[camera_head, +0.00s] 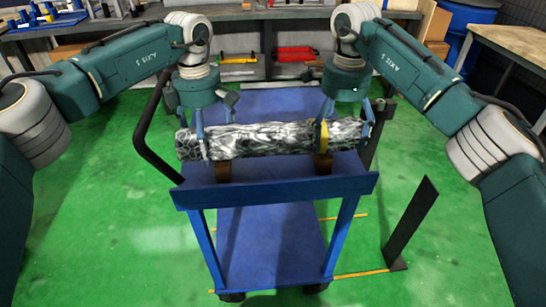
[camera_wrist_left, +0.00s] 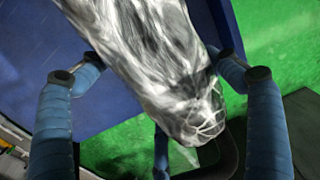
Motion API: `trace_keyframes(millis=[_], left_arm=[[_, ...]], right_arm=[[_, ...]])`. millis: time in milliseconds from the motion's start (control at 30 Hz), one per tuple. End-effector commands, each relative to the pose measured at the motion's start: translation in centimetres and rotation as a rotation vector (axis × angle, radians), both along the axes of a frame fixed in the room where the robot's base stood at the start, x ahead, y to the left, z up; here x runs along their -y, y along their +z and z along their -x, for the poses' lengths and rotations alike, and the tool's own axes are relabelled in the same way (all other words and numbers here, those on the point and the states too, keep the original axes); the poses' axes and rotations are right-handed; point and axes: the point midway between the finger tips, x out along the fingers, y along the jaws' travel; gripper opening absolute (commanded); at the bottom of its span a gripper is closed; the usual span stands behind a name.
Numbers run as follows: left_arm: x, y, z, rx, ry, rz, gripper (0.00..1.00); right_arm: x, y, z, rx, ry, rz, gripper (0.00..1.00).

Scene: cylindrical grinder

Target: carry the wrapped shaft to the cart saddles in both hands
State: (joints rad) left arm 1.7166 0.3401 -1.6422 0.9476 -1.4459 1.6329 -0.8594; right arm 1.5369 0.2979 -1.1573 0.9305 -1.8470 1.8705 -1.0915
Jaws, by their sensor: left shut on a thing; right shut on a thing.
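The wrapped shaft (camera_head: 265,139) is a long cylinder in crinkled, shiny silver-grey wrapping, with a yellow band towards its right end. It lies level and crosswise over the blue cart (camera_head: 275,190). Two brown saddles (camera_head: 222,173) (camera_head: 323,164) show directly under it; I cannot tell whether it rests on them or hangs just above. My left gripper (camera_head: 200,132) is shut on the shaft near its left end. My right gripper (camera_head: 346,118) is shut on it near the right end. In the left wrist view, blue-sleeved fingers flank the shaft (camera_wrist_left: 150,60), whose end shows below.
The cart has a black handle (camera_head: 152,130) at its left and a lower blue shelf (camera_head: 270,250). A dark upright plate (camera_head: 412,222) stands on the green floor at right. Green floor is clear at left.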

Motion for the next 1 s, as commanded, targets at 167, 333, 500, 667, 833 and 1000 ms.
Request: trace_keyframes(millis=[167,333,500,667,833,1000], left_arm=[[0.0,-0.6,-0.1,0.003,0.003,0.001,0.94],[0.0,-0.6,0.0,0.001,0.002,0.000,1.00],[0.0,-0.5,0.0,-0.001,0.002,0.000,1.00],[0.0,1.0,0.0,0.002,0.001,0.001,1.00],[0.0,4.5,-0.1,0.005,0.002,0.001,1.00],[0.0,8.0,-0.1,0.006,0.002,0.001,1.00]], right_arm=[[0.0,-0.7,0.1,-0.001,0.002,0.000,0.94],[0.0,-0.6,0.0,-0.001,0.001,0.000,1.00],[0.0,-0.6,0.0,-0.001,0.001,0.000,1.00],[0.0,-0.6,0.0,0.000,0.000,0.000,1.00],[0.0,-0.6,0.0,0.000,0.000,0.000,1.00],[0.0,-0.6,0.0,0.000,0.000,0.000,1.00]])
